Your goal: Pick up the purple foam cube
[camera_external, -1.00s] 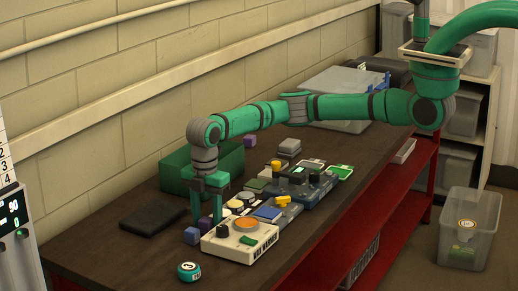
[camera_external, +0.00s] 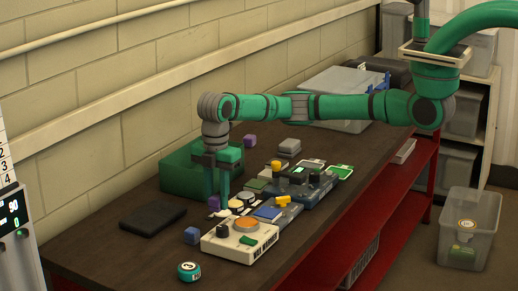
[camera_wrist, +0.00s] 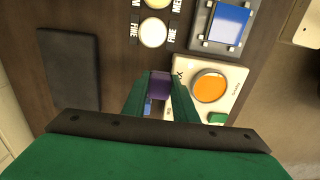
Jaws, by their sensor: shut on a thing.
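The purple foam cube (camera_external: 213,202) is between the two fingers of my gripper (camera_external: 216,198). In the wrist view the purple cube (camera_wrist: 160,84) sits between the green fingertips (camera_wrist: 161,90), with its sides partly covered by them. My gripper points down and is shut on the cube. It holds the cube above the dark table, behind the cream box with the orange disc. The fingers hide part of the cube in the outside view.
The cream box (camera_external: 240,251) with an orange disc stands close in front. A blue cube (camera_external: 191,235) and a dark flat pad (camera_external: 152,220) lie left. A green bin (camera_external: 185,176) is behind. A numbered ball (camera_external: 189,271) is near the front.

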